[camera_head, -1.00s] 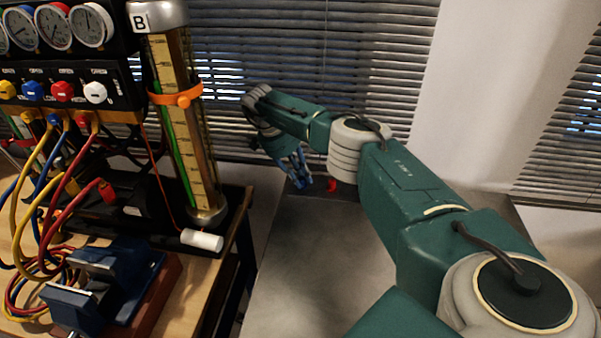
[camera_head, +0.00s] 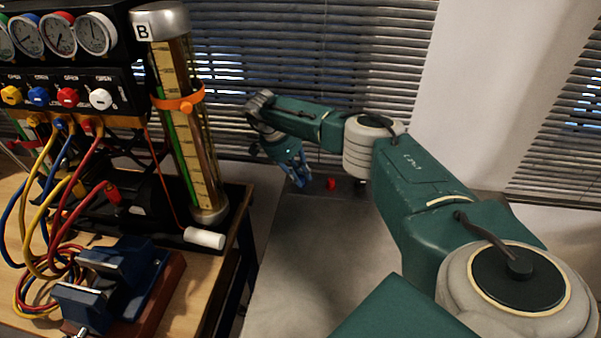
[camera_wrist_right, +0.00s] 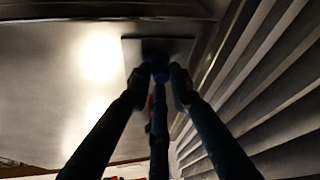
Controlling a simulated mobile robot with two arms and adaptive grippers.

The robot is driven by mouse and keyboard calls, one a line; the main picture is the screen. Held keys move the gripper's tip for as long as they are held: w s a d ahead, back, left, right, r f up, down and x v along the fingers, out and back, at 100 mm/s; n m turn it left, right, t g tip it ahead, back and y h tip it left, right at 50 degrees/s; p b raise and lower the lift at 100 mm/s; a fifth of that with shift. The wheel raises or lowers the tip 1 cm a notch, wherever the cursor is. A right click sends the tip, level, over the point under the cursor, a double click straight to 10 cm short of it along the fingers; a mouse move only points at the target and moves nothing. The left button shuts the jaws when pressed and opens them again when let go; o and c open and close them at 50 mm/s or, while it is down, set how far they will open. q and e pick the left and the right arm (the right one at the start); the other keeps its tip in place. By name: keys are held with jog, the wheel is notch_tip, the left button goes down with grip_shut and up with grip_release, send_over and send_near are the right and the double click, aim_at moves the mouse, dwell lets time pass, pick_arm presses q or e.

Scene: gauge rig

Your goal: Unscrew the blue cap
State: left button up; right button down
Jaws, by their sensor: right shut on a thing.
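My right gripper (camera_head: 300,181) reaches down at the far end of the grey metal surface, close to the window blinds. In the right wrist view its fingers (camera_wrist_right: 160,80) close in around a small blue thing, which looks like the blue cap (camera_wrist_right: 160,74). The fingers hide most of it, and I cannot tell what is under it. In the head view I cannot make the cap out from the bluish fingers. My left gripper is not in view.
A small red object (camera_head: 331,184) stands just right of the gripper. At left, a wooden bench (camera_head: 184,312) bears a gauge panel (camera_head: 80,92), hoses, a blue vise (camera_head: 120,272) and a tall cylinder marked B (camera_head: 188,130). The grey surface (camera_head: 310,255) nearer me is clear.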

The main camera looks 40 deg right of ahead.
jog(key=shift+s+r+n+t+p, duration=0.15)
jog(key=shift+n+t+p, duration=0.35)
jog(key=shift+n+p, duration=0.75)
jog(key=shift+n+t+p, duration=0.3)
jog(key=shift+n+p, duration=0.3)
jog(key=shift+n, duration=0.75)
jog(key=shift+r+n+t+p, duration=0.1)
jog(key=shift+n+t+p, duration=0.4)
jog(key=shift+n+p, duration=0.15)
jog(key=n+t, duration=0.1)
jog(key=n, duration=0.1)
jog(key=shift+n+y, duration=0.3)
jog(key=shift+n, duration=0.05)
jog(key=shift+a+n, duration=0.15)
jog(key=shift+n, duration=0.45)
